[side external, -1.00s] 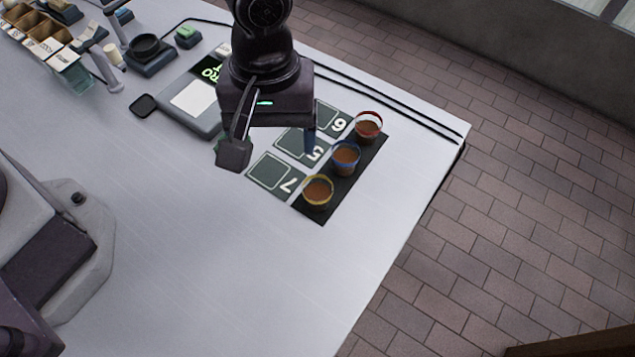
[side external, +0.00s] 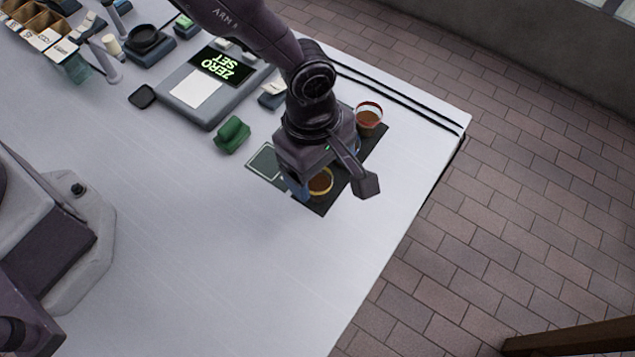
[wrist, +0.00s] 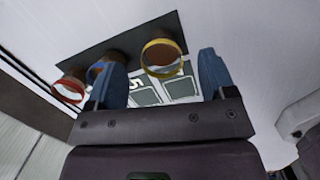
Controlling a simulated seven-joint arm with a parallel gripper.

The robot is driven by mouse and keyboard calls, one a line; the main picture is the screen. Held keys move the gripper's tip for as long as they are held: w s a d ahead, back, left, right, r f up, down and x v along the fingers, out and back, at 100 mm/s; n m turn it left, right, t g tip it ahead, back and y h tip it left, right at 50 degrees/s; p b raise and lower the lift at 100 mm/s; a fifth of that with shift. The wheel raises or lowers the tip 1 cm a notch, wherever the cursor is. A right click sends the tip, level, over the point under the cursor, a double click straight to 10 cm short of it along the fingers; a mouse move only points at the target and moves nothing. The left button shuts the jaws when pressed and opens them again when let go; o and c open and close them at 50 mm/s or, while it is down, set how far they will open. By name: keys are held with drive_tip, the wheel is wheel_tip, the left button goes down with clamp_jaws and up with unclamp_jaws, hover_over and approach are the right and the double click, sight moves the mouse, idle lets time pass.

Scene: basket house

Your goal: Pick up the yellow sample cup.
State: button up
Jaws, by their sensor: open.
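The yellow sample cup (side external: 320,183) has a yellow rim and brown contents. It stands upright at the near end of the dark mat (side external: 313,208). My gripper (side external: 331,188) is open above it, with one finger on each side in the side view, partly covering the cup. In the wrist view the yellow cup (wrist: 162,57) appears between the two spread blue fingertips (wrist: 163,75), a little beyond them. Nothing is held. The height gap between fingertips and cup is hard to tell.
A red-rimmed cup (side external: 368,119) stands at the mat's far end. A blue-rimmed cup (wrist: 97,73) stands between, partly behind a finger. Numbered cards, a green object (side external: 232,134) and a scale (side external: 196,94) lie leftward. The near table is clear.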

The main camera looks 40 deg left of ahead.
sight(319, 185)
wheel_tip(319, 185, down, 5)
drive_tip(key=shift+a+f, duration=0.1)
drive_tip(key=shift+f, duration=0.05)
drive_tip(key=c, duration=1)
